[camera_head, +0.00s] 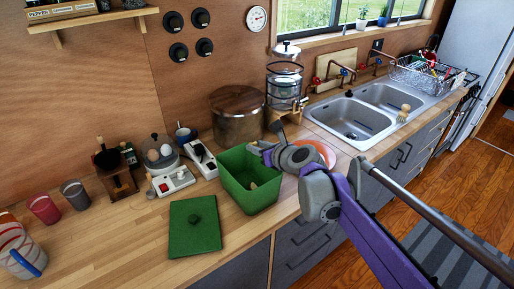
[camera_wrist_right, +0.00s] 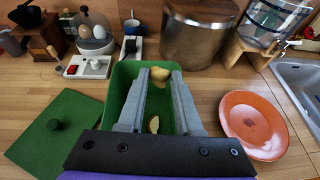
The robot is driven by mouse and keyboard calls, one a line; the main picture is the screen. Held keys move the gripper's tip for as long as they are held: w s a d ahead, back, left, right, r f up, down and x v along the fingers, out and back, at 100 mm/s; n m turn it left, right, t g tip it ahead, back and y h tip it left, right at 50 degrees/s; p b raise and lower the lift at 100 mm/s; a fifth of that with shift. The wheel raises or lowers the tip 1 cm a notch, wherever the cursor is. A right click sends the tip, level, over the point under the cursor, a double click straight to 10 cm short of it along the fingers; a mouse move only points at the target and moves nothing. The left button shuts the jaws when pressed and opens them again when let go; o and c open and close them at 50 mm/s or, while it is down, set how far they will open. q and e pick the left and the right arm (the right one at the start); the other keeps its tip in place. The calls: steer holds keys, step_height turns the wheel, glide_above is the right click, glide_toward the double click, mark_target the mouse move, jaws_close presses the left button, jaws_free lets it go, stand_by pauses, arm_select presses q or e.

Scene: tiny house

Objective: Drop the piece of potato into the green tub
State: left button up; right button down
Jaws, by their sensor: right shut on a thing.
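The green tub (camera_head: 235,190) stands open on the wooden counter, and it also shows in the right wrist view (camera_wrist_right: 122,82). My right gripper (camera_wrist_right: 160,78) is over the tub. It is shut on a yellowish potato piece (camera_wrist_right: 160,72) held between its fingertips. Another pale potato piece (camera_wrist_right: 154,125) lies inside the tub and also shows in the head view (camera_head: 254,185). In the head view, my right gripper (camera_head: 262,149) reaches in from the right over the tub's back right rim, and its held piece is hard to make out. My left gripper is not in view.
The green lid (camera_head: 195,240) lies in front of the tub, to the left. An orange plate (camera_wrist_right: 254,130) is right of it. A large metal pot (camera_head: 238,122) stands behind. An egg cooker (camera_head: 160,152) and white devices are left. The sink (camera_head: 350,120) is farther right.

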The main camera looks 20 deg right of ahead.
step_height(320, 180, down, 6)
steer(key=b, duration=0.3)
stand_by(0.3)
steer(key=c, duration=0.5)
jaws_free()
steer(key=v, duration=1)
steer(key=shift+s+d, duration=0.15)
steer(key=shift+s, duration=0.25)
steer(key=shift+r, duration=0.1)
